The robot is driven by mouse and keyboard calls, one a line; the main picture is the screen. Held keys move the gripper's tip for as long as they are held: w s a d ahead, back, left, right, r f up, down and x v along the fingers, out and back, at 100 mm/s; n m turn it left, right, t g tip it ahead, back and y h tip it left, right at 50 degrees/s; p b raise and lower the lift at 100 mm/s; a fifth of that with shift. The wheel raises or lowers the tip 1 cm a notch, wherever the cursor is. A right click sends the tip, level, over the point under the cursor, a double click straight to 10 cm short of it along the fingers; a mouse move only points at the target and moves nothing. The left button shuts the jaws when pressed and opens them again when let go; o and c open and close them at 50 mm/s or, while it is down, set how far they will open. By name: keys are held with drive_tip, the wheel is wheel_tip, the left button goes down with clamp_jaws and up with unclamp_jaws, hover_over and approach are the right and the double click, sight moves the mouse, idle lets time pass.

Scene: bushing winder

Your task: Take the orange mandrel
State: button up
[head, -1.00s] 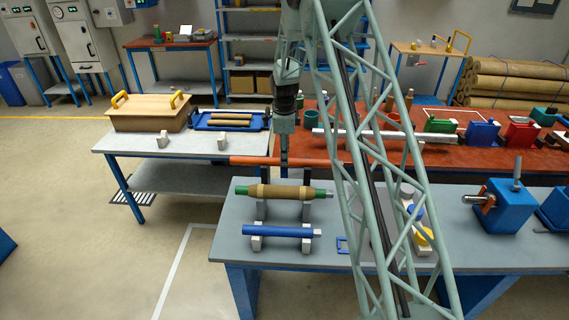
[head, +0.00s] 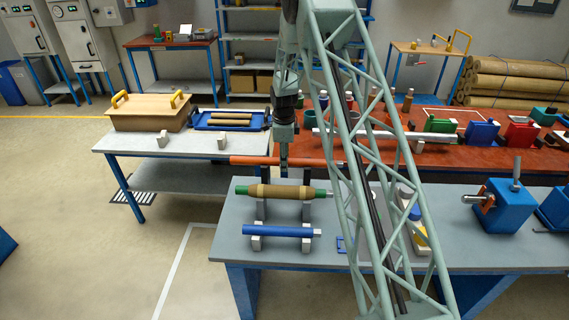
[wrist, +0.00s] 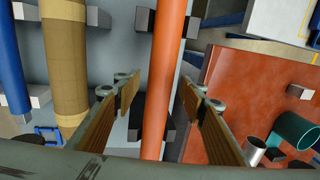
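The orange mandrel (head: 252,160) lies level along the back edge of the grey table. In the wrist view the orange mandrel (wrist: 168,60) runs lengthwise between the two fingers. My gripper (head: 284,164) is directly above the mandrel's middle, pointing down. In the wrist view my gripper (wrist: 160,90) is open, with a finger on each side of the mandrel and a visible gap on both sides. Dark supports (wrist: 146,20) show beside and under the mandrel. The fingers hide little of it; its near end runs out of the wrist view.
A tan wound mandrel with green ends (head: 285,192) and a blue mandrel (head: 278,231) lie parallel on supports on the grey table (head: 232,215). A red-orange bench (head: 440,157) with parts stands behind. A blue vise (head: 508,205) stands at right.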

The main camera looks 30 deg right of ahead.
drive_tip(key=shift+c, duration=0.5)
clamp_jaws()
drive_tip(key=shift+r, duration=0.2)
drive_tip(key=shift+r, duration=1.5)
drive_tip(key=shift+s+r, duration=0.1)
drive_tip(key=shift+s, duration=0.05)
drive_tip(key=s+a, duration=0.1)
drive_tip(key=s, duration=0.4)
drive_tip(key=s+a+r+b, duration=0.1)
drive_tip(key=s+a, duration=0.1)
drive_tip(key=s, duration=0.3)
drive_tip(key=s+a+b, duration=0.1)
drive_tip(key=s, duration=0.4)
drive_tip(key=shift+a+r, duration=0.2)
drive_tip(key=shift+r, duration=0.05)
